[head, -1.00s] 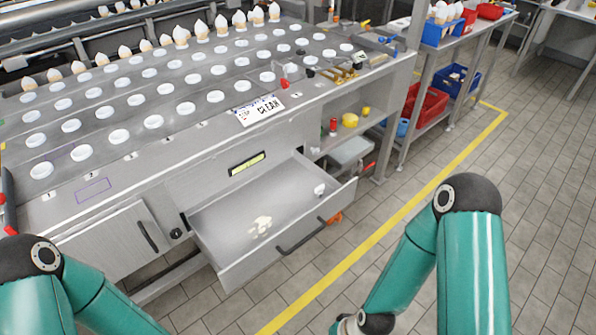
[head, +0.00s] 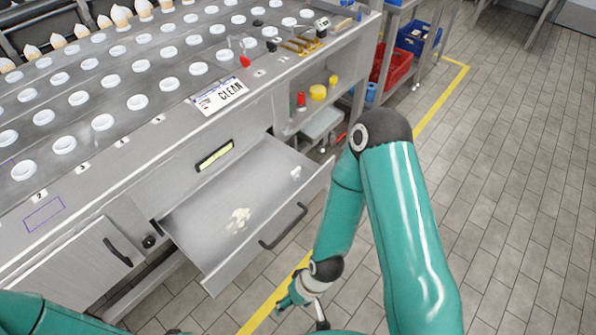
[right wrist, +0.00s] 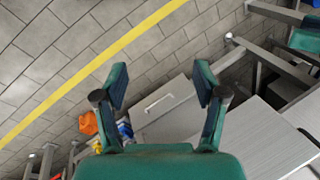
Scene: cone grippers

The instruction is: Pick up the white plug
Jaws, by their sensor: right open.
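A small white piece, apparently the white plug (head: 296,172), lies in the far right corner of the open metal drawer (head: 190,270). My right gripper (head: 302,310) is low over the floor in front of the drawer, apart from the plug. In the right wrist view the right gripper (right wrist: 160,84) has its two fingers wide apart with nothing between them. The plug cannot be made out in that view. Only a part of my left arm shows at the bottom left of the head view; its gripper is not seen.
A pale cream patch (head: 238,219) lies on the drawer floor. The drawer has a dark handle (head: 284,227) in front. A red crate (head: 388,66) stands on a rack behind. Tiled floor is clear at right.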

